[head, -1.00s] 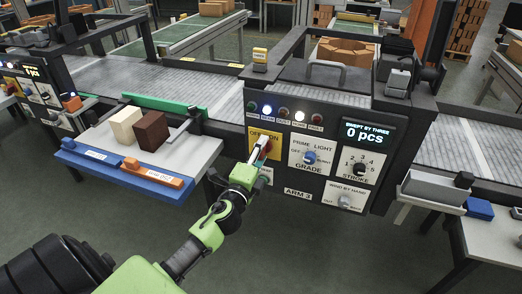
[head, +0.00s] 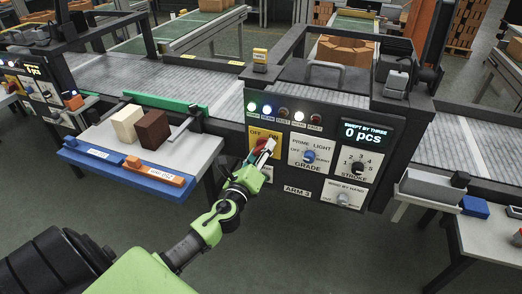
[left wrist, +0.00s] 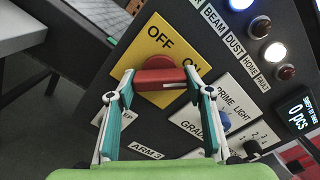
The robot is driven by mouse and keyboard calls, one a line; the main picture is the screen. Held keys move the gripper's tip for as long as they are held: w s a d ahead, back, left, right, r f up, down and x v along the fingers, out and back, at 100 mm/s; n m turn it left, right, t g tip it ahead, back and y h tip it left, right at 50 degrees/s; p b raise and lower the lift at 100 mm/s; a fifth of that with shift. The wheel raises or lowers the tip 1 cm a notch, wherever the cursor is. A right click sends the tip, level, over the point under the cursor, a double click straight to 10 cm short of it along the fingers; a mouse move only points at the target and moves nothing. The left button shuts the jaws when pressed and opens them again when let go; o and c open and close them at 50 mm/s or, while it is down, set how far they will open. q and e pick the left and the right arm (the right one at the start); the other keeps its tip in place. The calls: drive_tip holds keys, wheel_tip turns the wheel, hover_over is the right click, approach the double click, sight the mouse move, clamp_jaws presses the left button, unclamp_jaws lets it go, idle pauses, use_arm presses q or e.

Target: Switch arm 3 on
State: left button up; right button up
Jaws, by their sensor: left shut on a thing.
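The control panel labelled ARM 3 (head: 297,191) faces me. It has a yellow plate (head: 257,133) marked OFF and ON with a red rotary switch; in the left wrist view the yellow plate (left wrist: 152,40) fills the middle. My left gripper (head: 264,148) is shut on the red switch handle (left wrist: 160,77), one finger at each end. The handle lies level across the wrist view, its right end below the word ON. The leftmost lamp (head: 252,107) on the panel glows greenish-white. My right gripper is not in view.
GRADE (head: 309,155), STROKE (head: 359,169) and a lower hand-wind knob (head: 343,199) sit right of the switch. The display (head: 367,132) reads 0 pcs. A side table (head: 205,150) with cream and brown blocks stands left of the panel. A conveyor runs behind.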

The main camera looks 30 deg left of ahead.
use_arm(q)
drive_tip(key=shift+f, duration=0.1)
idle(0.4)
drive_tip(key=o, duration=1.1)
drive_tip(key=shift+s, duration=0.1)
drive_tip(key=v, duration=1.2)
drive_tip(key=shift+d, duration=0.1)
